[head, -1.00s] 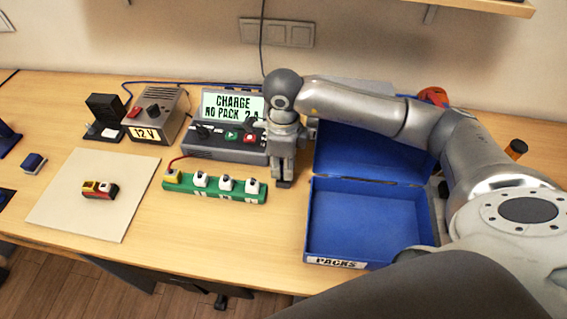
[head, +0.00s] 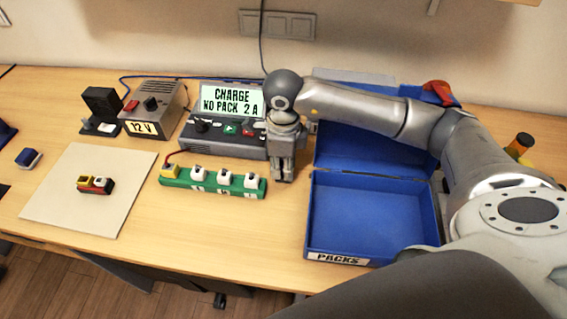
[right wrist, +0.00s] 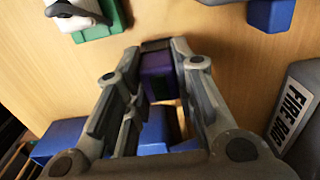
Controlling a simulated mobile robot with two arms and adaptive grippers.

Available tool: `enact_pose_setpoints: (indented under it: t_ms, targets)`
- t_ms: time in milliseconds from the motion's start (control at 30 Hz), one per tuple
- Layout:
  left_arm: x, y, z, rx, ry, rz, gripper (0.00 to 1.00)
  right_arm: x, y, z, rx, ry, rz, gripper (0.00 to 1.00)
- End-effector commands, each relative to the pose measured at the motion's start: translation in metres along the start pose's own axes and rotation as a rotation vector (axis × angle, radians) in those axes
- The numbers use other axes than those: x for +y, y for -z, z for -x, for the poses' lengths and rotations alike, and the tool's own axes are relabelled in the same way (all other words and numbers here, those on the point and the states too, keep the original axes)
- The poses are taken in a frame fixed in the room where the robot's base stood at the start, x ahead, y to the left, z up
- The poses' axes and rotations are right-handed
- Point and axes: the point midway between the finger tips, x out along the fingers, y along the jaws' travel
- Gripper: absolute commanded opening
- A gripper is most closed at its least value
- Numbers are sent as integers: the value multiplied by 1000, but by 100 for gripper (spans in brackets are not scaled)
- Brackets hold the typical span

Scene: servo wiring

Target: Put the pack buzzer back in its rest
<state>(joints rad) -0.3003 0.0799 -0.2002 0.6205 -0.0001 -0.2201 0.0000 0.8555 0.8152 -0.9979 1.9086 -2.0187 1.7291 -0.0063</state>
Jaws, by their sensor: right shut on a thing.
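My right gripper (head: 282,178) points down at the table between the green strip and the blue box. In the right wrist view the gripper (right wrist: 160,50) is shut on a small dark purple block (right wrist: 158,86). The block sits between the fingers; I cannot tell for sure whether it is the pack buzzer. Its underside and whether it touches the table are hidden. I cannot clearly make out the buzzer's rest. My left gripper is not in view.
The open blue PACKS box (head: 372,215) looks empty. A green strip (head: 213,188) with white plugs lies left of the gripper. The charger (head: 225,135) reads NO PACK.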

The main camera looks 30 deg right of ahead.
Motion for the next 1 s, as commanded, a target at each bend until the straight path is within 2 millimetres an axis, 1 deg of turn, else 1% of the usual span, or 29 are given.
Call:
enact_pose_setpoints:
  t_ms: [33, 67, 200, 267, 600, 800, 867, 1000]
  targets:
    - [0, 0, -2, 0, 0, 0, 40, 0, 0, -2, 0, 0, 0, 6]
    - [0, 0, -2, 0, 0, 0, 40, 0, 0, -2, 0, 0, 0, 26]
    - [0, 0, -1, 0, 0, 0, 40, 0, 0, -1, 0, 0, 0, 44]
    - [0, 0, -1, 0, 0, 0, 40, 0, 0, -1, 0, 0, 0, 49]
    - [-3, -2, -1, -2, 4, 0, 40, 0, 0, -1, 0, 0, 0, 49]
    - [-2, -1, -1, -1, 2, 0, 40, 0, 0, -1, 0, 0, 0, 49]
    - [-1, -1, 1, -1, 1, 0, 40, 0, 0, 1, 0, 0, 0, 49]
    - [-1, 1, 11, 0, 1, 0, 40, 0, 0, 12, 0, 0, 0, 49]
